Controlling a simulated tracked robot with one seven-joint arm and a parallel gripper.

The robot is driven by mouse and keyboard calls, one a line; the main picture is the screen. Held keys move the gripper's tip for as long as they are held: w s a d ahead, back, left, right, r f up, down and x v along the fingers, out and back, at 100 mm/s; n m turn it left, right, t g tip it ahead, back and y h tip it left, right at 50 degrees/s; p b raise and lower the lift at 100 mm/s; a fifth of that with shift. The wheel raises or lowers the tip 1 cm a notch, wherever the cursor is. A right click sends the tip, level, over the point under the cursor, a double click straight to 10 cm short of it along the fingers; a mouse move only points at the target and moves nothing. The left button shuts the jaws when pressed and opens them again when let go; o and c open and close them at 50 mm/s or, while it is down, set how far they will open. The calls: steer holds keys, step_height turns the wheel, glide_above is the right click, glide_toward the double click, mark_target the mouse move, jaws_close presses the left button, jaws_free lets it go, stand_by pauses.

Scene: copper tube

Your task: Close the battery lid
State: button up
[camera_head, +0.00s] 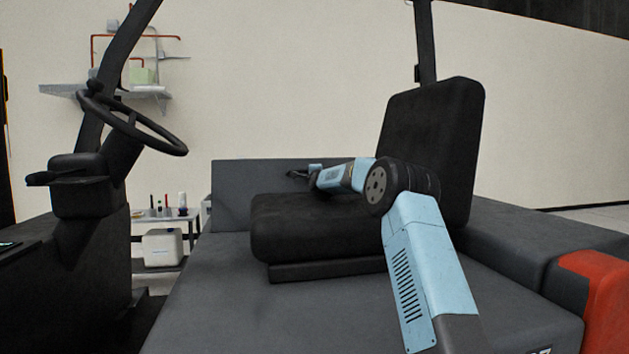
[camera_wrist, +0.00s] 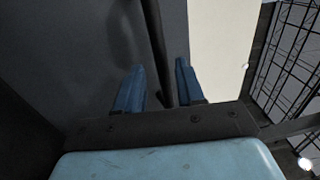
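A flat dark grey panel (camera_head: 230,195) stands upright behind the black seat in the head view. It may be the battery lid, but I cannot tell for sure. My gripper (camera_head: 300,174) is near the panel's top edge, above the seat. In the wrist view my gripper (camera_wrist: 161,68) has its two blue fingers apart. A dark edge (camera_wrist: 155,40) runs between them, with a gap visible towards each finger. A dark grey surface (camera_wrist: 70,50) fills the left of that view. Contact with the panel cannot be made out.
The black seat (camera_head: 310,228) and its tall backrest (camera_head: 430,135) stand close to my arm. A steering wheel (camera_head: 130,122) is at the left. A red-orange part (camera_head: 605,300) is at the right. A shelf (camera_head: 130,92) hangs on the back wall.

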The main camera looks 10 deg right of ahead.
steer(key=s, duration=0.9)
steer(key=shift+f, duration=0.35)
steer(key=shift+s+f, duration=0.1)
steer(key=shift+s, duration=0.5)
steer(key=shift+o, duration=0.3)
steer(key=shift+a, duration=0.1)
